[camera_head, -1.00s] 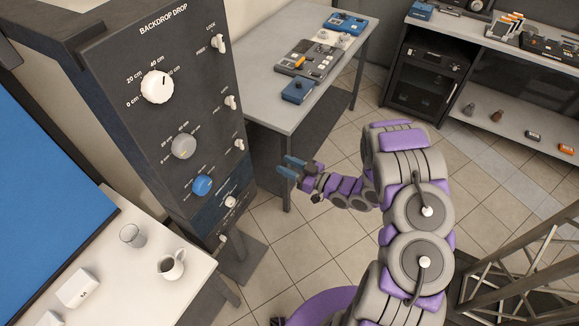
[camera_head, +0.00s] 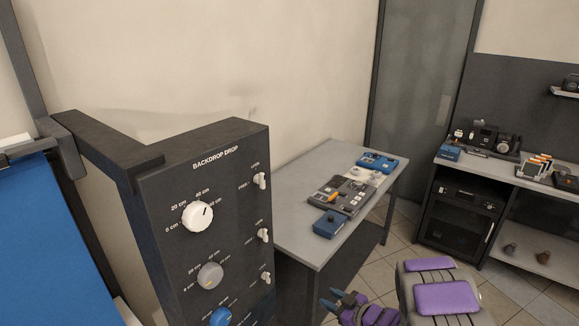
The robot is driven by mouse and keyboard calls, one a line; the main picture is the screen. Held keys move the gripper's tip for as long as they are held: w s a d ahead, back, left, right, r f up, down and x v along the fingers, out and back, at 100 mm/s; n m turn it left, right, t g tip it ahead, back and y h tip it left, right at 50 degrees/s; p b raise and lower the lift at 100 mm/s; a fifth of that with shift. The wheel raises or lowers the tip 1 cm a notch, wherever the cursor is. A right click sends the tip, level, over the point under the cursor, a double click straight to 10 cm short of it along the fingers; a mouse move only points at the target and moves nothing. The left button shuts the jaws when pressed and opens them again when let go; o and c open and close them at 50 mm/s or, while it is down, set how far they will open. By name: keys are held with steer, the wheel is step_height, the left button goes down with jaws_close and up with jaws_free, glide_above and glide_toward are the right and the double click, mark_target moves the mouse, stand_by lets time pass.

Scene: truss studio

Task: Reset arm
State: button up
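My gripper (camera_head: 338,303) shows at the bottom edge of the head view, with two blue fingertips that look apart and nothing visible between them. Part of my purple and grey arm (camera_head: 446,298) shows to its right; the rest is below the frame. The gripper is in front of the grey table and to the right of the dark backdrop drop panel (camera_head: 235,190), apart from both as far as I can see. The panel carries a white knob (camera_head: 198,216), a grey knob (camera_head: 210,275) and a blue knob (camera_head: 220,316), with white switches along its right side.
The grey table (camera_head: 308,182) holds a control board (camera_head: 342,194), a small blue box (camera_head: 329,224) and a blue device (camera_head: 377,161). A shelf unit (camera_head: 470,165) with cameras stands at the right. Tiled floor (camera_head: 405,243) shows between them. A blue backdrop (camera_head: 45,245) hangs at the left.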

steer(key=w+d+r+m+h+b, duration=0.1)
steer(key=w+d+r+h, duration=0.15)
steer(key=d+h, duration=0.45)
steer(key=s+d+r+m+g+h+b, duration=0.3)
steer(key=s+d+r+m+h, duration=0.25)
steer(key=s+d+r, duration=0.35)
steer(key=s+a+r+m+g+y+b, duration=0.1)
steer(key=s+a+g, duration=0.2)
steer(key=s, duration=0.9)
steer(key=s+a+r+m+g+y+b, duration=0.1)
steer(key=s+a+r+g, duration=0.1)
steer(key=s+a, duration=0.5)
steer(key=s+a+r+m+g+y+b, duration=0.1)
steer(key=s+a+g, duration=0.3)
steer(key=s, duration=1.4)
steer(key=shift+s+a+r+m, duration=0.2)
steer(key=shift+a+r+m, duration=0.15)
steer(key=shift+a, duration=0.5)
steer(key=shift+o, duration=0.3)
